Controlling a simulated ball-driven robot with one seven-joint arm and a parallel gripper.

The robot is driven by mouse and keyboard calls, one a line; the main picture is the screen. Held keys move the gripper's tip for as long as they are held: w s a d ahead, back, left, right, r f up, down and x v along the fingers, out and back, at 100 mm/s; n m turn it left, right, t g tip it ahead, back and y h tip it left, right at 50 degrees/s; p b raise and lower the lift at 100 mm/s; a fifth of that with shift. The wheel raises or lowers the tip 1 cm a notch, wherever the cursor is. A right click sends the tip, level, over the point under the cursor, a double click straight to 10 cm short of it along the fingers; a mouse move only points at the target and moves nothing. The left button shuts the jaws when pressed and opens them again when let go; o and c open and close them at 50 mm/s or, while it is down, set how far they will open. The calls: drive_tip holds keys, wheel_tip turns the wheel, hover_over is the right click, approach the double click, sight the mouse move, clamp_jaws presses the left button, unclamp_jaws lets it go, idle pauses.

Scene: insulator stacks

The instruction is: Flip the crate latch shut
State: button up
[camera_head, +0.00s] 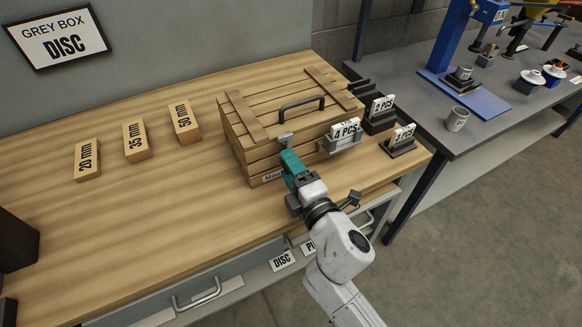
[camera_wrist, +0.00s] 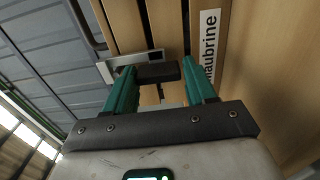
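The wooden slatted crate (camera_head: 253,143) stands on the bench with its lid down and a dark handle (camera_head: 302,103) on top. A small grey metal latch part (camera_head: 285,137) shows at its front edge, just beyond my gripper's fingertips (camera_head: 288,154). In the wrist view, my green fingers (camera_wrist: 158,75) stand apart, with a dark block (camera_wrist: 157,72) between their tips, beside a metal latch plate (camera_wrist: 128,66). The block nearly fills the gap; whether the fingers press on it cannot be told. The crate's front is partly hidden by my gripper and the "4 PCS" sign.
Wooden blocks marked 20 mm (camera_head: 87,160), 35 mm (camera_head: 136,140) and 50 mm (camera_head: 184,122) stand to the left. The "4 PCS" sign (camera_head: 345,130) is close right of my gripper. More signs (camera_head: 382,106) stand farther right. Bench space at front left is clear.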

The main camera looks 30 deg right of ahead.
drive_tip(key=o, duration=0.3)
drive_tip(key=shift+o, duration=0.2)
drive_tip(key=s+b, duration=0.3)
drive_tip(key=s, duration=0.7)
drive_tip(key=shift+s, duration=0.4)
drive_tip(key=s+d+f+m+g+h, duration=0.45)
drive_tip(key=d+f+m+g, duration=0.25)
drive_tip(key=d+f+m, duration=0.35)
drive_tip(key=s+a+f+m+g+y, duration=0.1)
drive_tip(key=s+f+m+g+y, duration=0.1)
drive_tip(key=s+f+m+g, duration=0.2)
drive_tip(key=s+a+f+m+g+y, duration=0.1)
drive_tip(key=s+f+m+g, duration=0.3)
drive_tip(key=s, duration=0.6)
drive_tip(key=shift+a+f+g+y, duration=0.45)
drive_tip(key=shift+g+y, duration=0.2)
drive_tip(key=shift+g, duration=0.35)
